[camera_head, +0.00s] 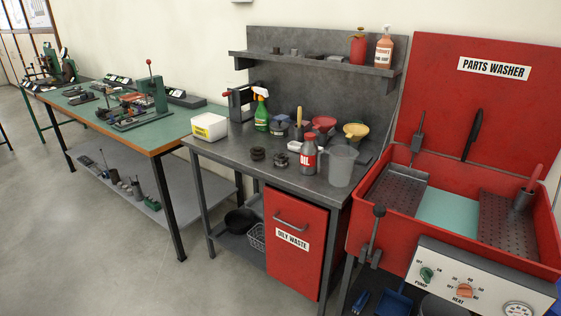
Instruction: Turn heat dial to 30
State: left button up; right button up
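The heat dial (464,290) is an orange-red knob on the pale front panel (497,289) of the red parts washer, above the word HEAT. Small numbers ring it, but they are too small to read surely, and so is the knob's setting. To its left on the panel is the green pump knob (427,274). To its right is a round gauge (518,309), cut by the bottom edge. Neither of my grippers shows in the head view.
The parts washer's red basin (549,236) has an open lid. A black-knobbed lever (375,230) stands at its front left. A grey workbench (222,150) with bottles, funnels and a jug is to the left, with a red oily waste bin (294,268) under it. Floor at lower left is clear.

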aim_at(464, 290)
jog(key=z, duration=1.5)
